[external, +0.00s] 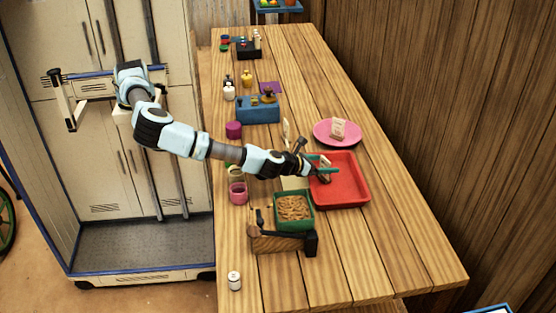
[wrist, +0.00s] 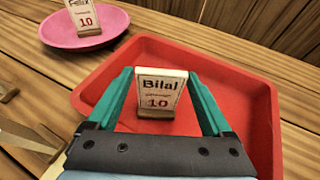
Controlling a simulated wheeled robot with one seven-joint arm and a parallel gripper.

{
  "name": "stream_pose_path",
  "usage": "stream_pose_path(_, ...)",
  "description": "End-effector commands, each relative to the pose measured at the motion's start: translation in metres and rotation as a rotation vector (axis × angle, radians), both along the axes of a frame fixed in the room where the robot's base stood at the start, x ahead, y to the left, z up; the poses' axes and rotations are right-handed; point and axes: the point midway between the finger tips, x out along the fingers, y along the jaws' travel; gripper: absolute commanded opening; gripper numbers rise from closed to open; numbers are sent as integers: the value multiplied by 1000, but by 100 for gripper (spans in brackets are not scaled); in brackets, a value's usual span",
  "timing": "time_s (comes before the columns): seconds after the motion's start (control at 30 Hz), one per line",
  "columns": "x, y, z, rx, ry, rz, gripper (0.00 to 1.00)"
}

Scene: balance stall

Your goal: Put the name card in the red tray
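The red tray (external: 357,190) lies on the wooden table, and it also fills much of the wrist view (wrist: 255,105). A name card (wrist: 160,92) reading "Bilal 10", with a wooden foot, stands over the tray's floor in the wrist view. My gripper (wrist: 160,72) has its green fingers spread, one on each side of the card. Narrow gaps seem to show beside the card; contact is hard to tell. In the external view my gripper (external: 325,165) is low over the tray's left part.
A pink plate (external: 325,138) with a "Felix" card (external: 338,130) stands behind the tray. A green basket (external: 293,227) and wooden box (external: 268,242) stand front left. A blue stand (external: 258,112) and pink cup (external: 238,193) are left. The table's front right is clear.

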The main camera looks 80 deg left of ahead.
Motion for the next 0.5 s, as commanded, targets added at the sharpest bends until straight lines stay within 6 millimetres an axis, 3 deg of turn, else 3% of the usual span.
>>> stream_pose_path(0.37,0,0,4,-1,0,0,94)
stream_pose_path(0.5,-14,-8,7,-1,0,-3,94)
